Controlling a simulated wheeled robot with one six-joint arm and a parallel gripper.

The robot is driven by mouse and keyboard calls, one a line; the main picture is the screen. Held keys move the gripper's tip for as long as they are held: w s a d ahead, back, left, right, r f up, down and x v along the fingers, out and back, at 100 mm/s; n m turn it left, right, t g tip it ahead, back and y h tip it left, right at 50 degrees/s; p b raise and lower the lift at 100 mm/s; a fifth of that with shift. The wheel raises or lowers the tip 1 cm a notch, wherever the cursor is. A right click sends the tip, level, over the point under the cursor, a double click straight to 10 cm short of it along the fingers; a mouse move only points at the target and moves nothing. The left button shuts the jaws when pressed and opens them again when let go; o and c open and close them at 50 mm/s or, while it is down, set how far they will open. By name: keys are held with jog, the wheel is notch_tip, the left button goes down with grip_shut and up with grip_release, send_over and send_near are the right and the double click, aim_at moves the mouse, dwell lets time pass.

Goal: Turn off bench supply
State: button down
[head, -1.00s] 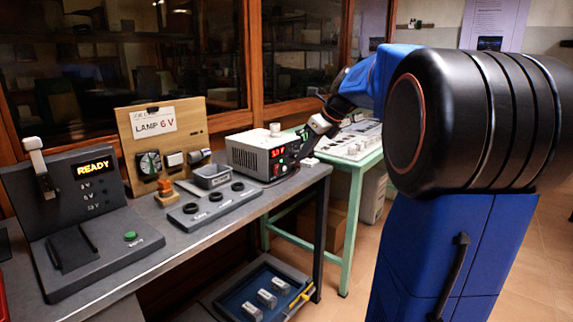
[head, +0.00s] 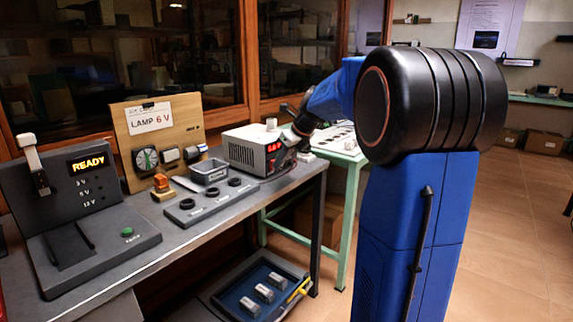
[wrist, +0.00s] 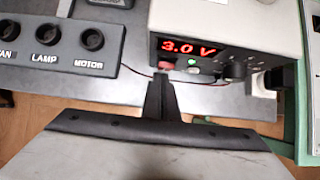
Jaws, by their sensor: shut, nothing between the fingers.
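The bench supply (head: 240,150) is a light box with a dark front panel at the far right end of the workbench. In the wrist view the bench supply (wrist: 212,18) shows a red lit display (wrist: 188,47) reading 3.0 V. Below the display are a small lit green indicator (wrist: 192,63), a dark knob (wrist: 232,67) and a red part (wrist: 165,66). My gripper (wrist: 161,80) is shut and empty, its tips just below the red part; whether they touch it I cannot tell. In the head view my gripper (head: 290,138) is at the supply's front right.
A panel with FAN, LAMP and MOTOR sockets (wrist: 70,40) lies left of the supply. A grey bin (head: 209,172) and a board labelled LAMP 6 V (head: 150,120) stand behind it. A READY station (head: 85,195) is at left. A green-framed table (head: 345,160) stands right, with open floor beyond.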

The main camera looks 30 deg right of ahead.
jog(key=shift+w+a+r, duration=0.1)
jog(key=shift+w, duration=0.15)
jog(key=shift+w+a+r+g, duration=0.1)
jog(key=shift+w+g, duration=0.2)
jog(key=shift+r, duration=0.15)
jog(key=shift+r, duration=0.7)
jog(key=shift+s, duration=0.1)
